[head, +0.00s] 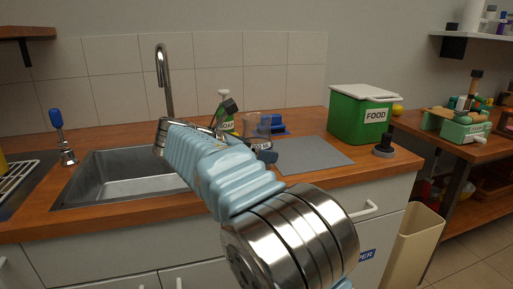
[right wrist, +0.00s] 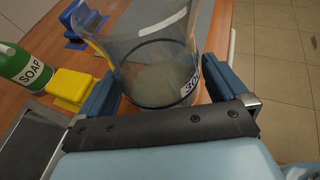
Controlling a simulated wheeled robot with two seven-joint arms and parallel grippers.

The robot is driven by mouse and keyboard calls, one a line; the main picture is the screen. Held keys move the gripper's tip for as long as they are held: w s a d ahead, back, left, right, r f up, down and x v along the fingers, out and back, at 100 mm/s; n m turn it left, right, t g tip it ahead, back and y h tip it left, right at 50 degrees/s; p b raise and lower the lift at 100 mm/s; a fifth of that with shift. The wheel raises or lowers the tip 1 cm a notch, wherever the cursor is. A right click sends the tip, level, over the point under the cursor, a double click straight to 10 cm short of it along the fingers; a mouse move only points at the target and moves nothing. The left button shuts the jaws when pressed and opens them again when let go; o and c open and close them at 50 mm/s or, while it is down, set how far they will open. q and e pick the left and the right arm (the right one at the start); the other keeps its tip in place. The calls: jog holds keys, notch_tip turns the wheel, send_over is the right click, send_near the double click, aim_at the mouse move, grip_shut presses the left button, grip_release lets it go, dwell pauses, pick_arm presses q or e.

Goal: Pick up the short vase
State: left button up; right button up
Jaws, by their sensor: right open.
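A clear glass vessel (right wrist: 160,50), which looks like the short vase, stands upright on the wooden counter in the right wrist view. It has a dark ring near its base and a label partly cut off by a finger. In the head view the glass (head: 258,124) shows behind my right arm. My right gripper (right wrist: 160,68) is open, with one blue finger on each side of the glass. I cannot tell whether the fingers touch it. In the head view my forearm hides most of this gripper. My left gripper is not in view.
A green soap bottle (right wrist: 27,70) and a yellow sponge (right wrist: 70,88) stand close left of the gripper. A blue object (head: 272,123) is behind the glass. A grey mat (head: 312,154) lies right, beside a green FOOD bin (head: 352,117). The sink (head: 125,175) is left.

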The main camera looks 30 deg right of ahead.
aim_at(260, 124)
jog(key=shift+w+d+f, duration=0.1)
jog(key=shift+d+f, duration=0.15)
jog(key=shift+d, duration=0.3)
jog(key=c, duration=1.2)
jog(key=shift+r, duration=0.1)
jog(key=shift+r, duration=0.55)
jog(key=s+a+r, duration=0.1)
jog(key=r, duration=0.1)
jog(key=s+r, duration=0.1)
jog(key=r, duration=0.1)
jog(key=s+a+r, duration=0.1)
jog(key=r, duration=0.2)
jog(key=shift+s+a, duration=0.25)
jog(key=shift+a, duration=0.1)
jog(key=s+a+r, duration=0.1)
jog(key=s, duration=0.1)
jog(key=s+a+r, duration=0.2)
jog(key=s, duration=0.1)
jog(key=s+a+r, duration=0.1)
jog(key=s+a, duration=0.1)
jog(key=s, duration=0.1)
jog(key=shift+a+r, duration=0.25)
jog(key=shift+r, duration=0.15)
